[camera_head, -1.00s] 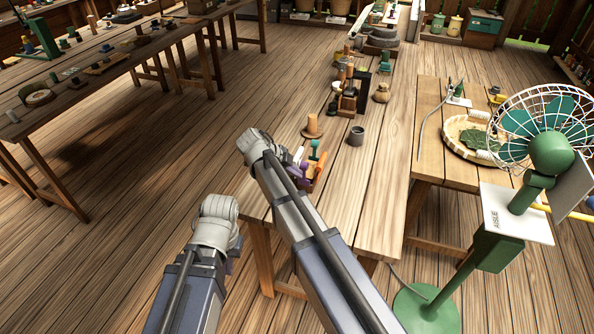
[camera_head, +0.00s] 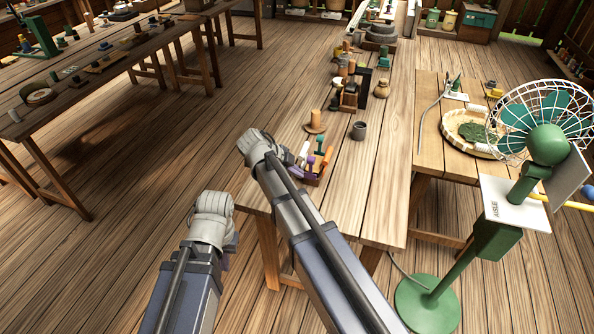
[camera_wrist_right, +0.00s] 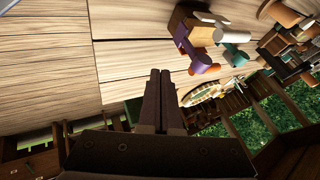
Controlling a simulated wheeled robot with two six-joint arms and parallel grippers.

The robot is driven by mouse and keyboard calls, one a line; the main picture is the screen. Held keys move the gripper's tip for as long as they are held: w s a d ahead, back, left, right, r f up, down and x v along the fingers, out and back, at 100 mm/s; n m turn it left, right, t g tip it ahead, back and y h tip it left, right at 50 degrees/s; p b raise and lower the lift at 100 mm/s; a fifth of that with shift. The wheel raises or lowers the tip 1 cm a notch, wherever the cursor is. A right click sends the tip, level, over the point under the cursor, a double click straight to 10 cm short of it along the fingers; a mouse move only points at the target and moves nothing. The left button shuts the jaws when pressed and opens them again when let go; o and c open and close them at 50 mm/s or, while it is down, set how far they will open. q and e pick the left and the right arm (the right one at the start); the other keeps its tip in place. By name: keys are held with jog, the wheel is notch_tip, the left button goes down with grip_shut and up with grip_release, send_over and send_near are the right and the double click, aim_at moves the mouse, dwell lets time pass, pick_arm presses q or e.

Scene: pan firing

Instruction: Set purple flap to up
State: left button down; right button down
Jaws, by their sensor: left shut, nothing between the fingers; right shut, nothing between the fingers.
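A small wooden block with coloured flaps (camera_head: 314,181) stands near the left edge of the middle table; it also shows at the top of the right wrist view (camera_wrist_right: 184,18). Its purple flap (camera_head: 303,174) is partly blocked by my right arm in the head view. In the wrist view the purple flap (camera_wrist_right: 182,36) sticks out from the block, beside white, orange and green pieces. My right gripper (camera_wrist_right: 156,100) is shut and empty, apart from the block. My left gripper (camera_head: 232,242) is left of the table over the floor, its fingers mostly hidden behind the wrist.
A candle on a dish (camera_head: 315,122) and a dark cup (camera_head: 359,131) stand behind the block. The near right of the middle table (camera_head: 375,200) is bare. A green fan (camera_head: 547,145) and a side table with a basket (camera_head: 451,137) stand to the right.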

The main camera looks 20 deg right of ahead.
jog(key=w+p+v, duration=0.1)
jog(key=p+v, duration=0.5)
jog(key=v, duration=0.2)
jog(key=shift+d+r, duration=0.25)
jog(key=shift+r, duration=0.1)
jog(key=shift+s, duration=0.1)
jog(key=s+d+f+n+g+y, duration=0.15)
jog(key=s+n+y, duration=0.25)
jog(key=s+n, duration=0.6)
jog(key=s+f+n+y, duration=0.3)
jog(key=s+n, duration=0.3)
jog(key=n, duration=0.7)
jog(key=s+a+f+n+h+b, duration=0.1)
jog(key=s+a+n, duration=0.3)
jog(key=a, duration=0.7)
jog(key=shift+s+f+g+b, duration=0.35)
jog(key=shift+s+f+g, duration=0.15)
jog(key=shift+s, duration=0.3)
